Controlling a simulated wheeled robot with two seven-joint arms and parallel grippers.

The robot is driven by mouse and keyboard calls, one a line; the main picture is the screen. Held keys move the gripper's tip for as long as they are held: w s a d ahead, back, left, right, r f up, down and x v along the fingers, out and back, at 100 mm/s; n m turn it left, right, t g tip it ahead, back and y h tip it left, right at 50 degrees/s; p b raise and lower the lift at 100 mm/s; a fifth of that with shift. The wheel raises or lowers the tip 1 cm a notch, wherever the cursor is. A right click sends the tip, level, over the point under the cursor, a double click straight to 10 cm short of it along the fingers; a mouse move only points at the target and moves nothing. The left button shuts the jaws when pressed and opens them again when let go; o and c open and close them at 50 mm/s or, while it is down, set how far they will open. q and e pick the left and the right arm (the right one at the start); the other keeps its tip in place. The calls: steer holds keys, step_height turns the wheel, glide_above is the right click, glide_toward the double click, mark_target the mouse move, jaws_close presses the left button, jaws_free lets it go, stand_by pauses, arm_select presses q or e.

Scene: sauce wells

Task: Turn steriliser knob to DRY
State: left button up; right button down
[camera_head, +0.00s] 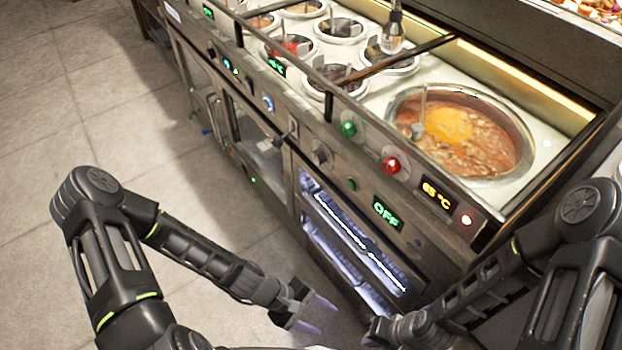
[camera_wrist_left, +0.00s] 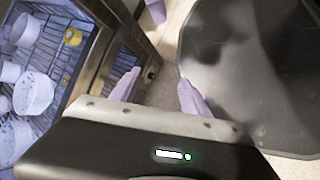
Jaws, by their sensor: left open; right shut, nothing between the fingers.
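The steriliser (camera_head: 345,245) is the blue-lit cabinet low in the counter front, with a green OFF display (camera_head: 387,213) above its window. A dark grey knob (camera_head: 320,153) and a small green button or knob (camera_head: 352,184) sit on the panel up and left of the display; I cannot tell which sets the steriliser, and no DRY label is readable. My left gripper (camera_head: 316,315) is open and empty, below and left of the cabinet, apart from the panel; its fingers (camera_wrist_left: 158,92) show in the left wrist view. My right gripper (camera_head: 376,333) is shut and empty near the bottom edge.
Green (camera_head: 348,128) and red (camera_head: 391,164) knobs sit higher on the panel, beside a 65 °C display (camera_head: 437,196). A large soup well (camera_head: 465,135) and several sauce wells are on top. White cups (camera_wrist_left: 33,92) stand in the lit rack. The floor (camera_head: 110,110) is clear at left.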

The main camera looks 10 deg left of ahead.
arm_select(q)
steer(key=w+f+n+t+h+b, duration=0.1)
steer(key=w+f+n+h+b, duration=0.1)
steer(key=w+n+b, duration=0.15)
steer(key=n+t+h+b, duration=0.4)
steer(key=n+t, duration=0.7)
steer(key=t, duration=0.4)
glide_toward(315, 159)
steer(key=shift+w+f, duration=0.1)
steer(key=shift+w, duration=0.15)
arm_select(e)
step_height(315, 159, down, 9)
arm_select(q)
steer(key=shift+d, duration=0.15)
arm_select(e)
steer(key=shift+f, duration=0.15)
arm_select(q)
steer(key=b+x, duration=0.1)
steer(key=x, duration=0.6)
steer(key=shift+w+d+r, duration=0.2)
arm_select(e)
steer(key=shift+f, duration=0.55)
